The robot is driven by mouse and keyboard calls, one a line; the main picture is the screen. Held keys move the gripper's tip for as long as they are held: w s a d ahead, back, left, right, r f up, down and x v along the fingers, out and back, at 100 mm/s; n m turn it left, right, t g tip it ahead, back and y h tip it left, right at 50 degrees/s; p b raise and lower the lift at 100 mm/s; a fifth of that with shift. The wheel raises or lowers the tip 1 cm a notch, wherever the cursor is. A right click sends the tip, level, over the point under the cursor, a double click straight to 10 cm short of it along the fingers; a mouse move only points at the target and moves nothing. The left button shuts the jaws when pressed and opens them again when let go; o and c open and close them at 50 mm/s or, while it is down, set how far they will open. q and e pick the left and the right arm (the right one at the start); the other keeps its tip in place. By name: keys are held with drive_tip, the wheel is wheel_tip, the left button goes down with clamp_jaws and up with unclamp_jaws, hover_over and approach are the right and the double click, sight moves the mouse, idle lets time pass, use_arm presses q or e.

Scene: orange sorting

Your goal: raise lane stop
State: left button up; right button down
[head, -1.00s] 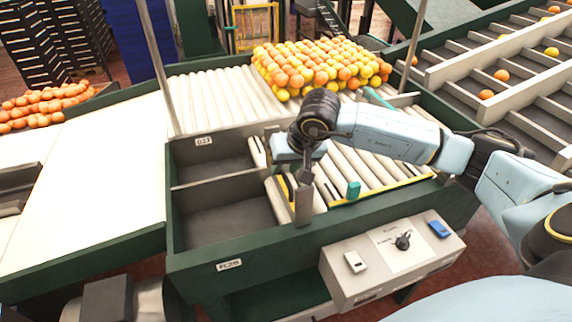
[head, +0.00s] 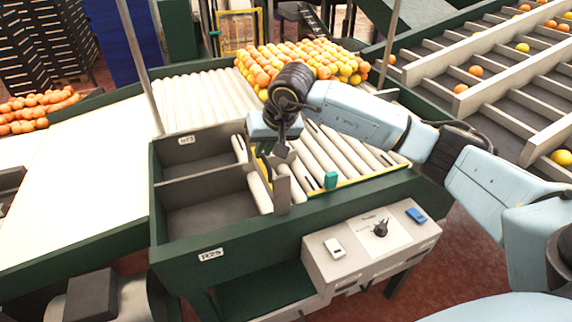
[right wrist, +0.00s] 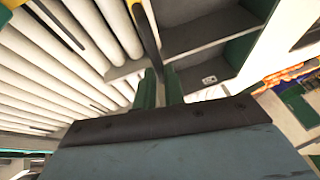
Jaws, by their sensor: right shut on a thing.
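The lane stop shows as a narrow yellow-edged bar (head: 262,165) at the left end of the roller lane, beside a grey upright plate (head: 283,196). My right gripper (head: 282,151) is over this end of the lane, shut on the stop. In the right wrist view, the two green fingers (right wrist: 160,88) stand close on either side of the yellow and dark bar (right wrist: 147,35). The gripper and wrist hide part of the stop in the head view. My left gripper is not in view.
Two grey bins (head: 210,205) lie left of the rollers (head: 318,150). A small teal block (head: 330,180) sits at the lane's front edge. A control box (head: 350,252) with a knob stands in front. Oranges and yellow fruit (head: 300,65) are piled behind.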

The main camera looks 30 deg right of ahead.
wheel_tip(320, 180, up, 4)
drive_tip(key=shift+r, duration=0.15)
drive_tip(key=c, duration=1.5)
unclamp_jaws()
drive_tip(key=b+v, duration=0.2)
drive_tip(key=v, duration=1.1)
drive_tip(key=shift+d+r, duration=0.1)
